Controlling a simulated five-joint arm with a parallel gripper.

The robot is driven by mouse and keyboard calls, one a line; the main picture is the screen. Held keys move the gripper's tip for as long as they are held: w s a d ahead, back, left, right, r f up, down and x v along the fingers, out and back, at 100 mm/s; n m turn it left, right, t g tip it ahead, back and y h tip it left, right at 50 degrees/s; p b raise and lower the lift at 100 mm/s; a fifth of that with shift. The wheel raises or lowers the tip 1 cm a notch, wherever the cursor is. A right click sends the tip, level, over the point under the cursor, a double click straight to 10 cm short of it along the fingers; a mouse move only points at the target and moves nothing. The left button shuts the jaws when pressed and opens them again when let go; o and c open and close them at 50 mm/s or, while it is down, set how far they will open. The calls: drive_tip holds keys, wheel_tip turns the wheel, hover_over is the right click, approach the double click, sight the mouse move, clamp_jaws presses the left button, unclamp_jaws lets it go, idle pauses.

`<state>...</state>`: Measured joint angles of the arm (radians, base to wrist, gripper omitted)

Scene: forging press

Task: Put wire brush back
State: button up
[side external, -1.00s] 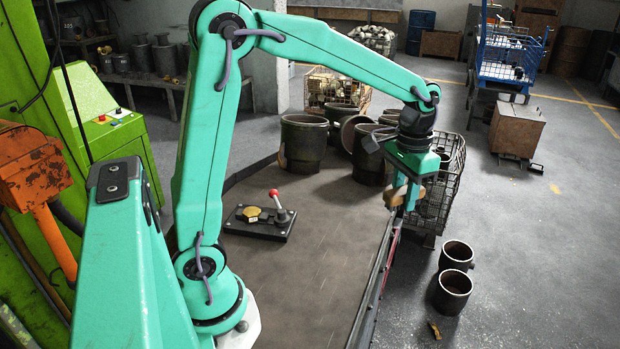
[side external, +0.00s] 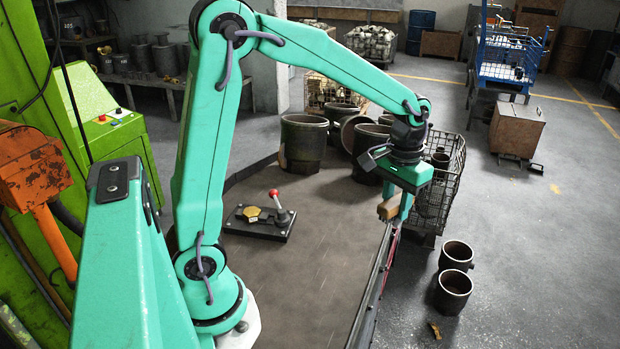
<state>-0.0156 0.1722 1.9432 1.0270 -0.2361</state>
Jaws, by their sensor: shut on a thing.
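My gripper (side external: 395,208) is at the right edge of the dark work table (side external: 315,245), above its surface. It is shut on a brown wooden piece, which looks like the wire brush (side external: 388,208). The brush's wooden end points left out of the jaws. Its bristles cannot be made out, and part of it is hidden by the fingers. I cannot tell how high it hangs above the table edge.
Several dark metal pots (side external: 303,143) stand at the back of the table. A black plate with a red-knobbed lever (side external: 277,205) sits mid-table. A wire basket (side external: 447,190) stands beyond the right edge. Two pipe pieces (side external: 454,292) are on the floor. The front of the table is clear.

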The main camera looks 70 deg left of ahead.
drive_tip(key=s+a+f+n, duration=0.1)
drive_tip(key=s+f+n, duration=0.2)
drive_tip(key=f+n, duration=0.2)
drive_tip(key=shift+n, duration=0.6)
drive_tip(key=shift+a+f, duration=0.1)
drive_tip(key=shift+f, duration=0.05)
hover_over(356, 237)
wheel_tip(356, 237, down, 7)
drive_tip(key=shift+r, duration=0.1)
drive_tip(key=shift+f, duration=0.2)
drive_tip(key=shift+f, duration=1.85)
drive_tip(key=shift+f, duration=0.15)
drive_tip(key=o, duration=1)
drive_tip(key=shift+c, duration=0.2)
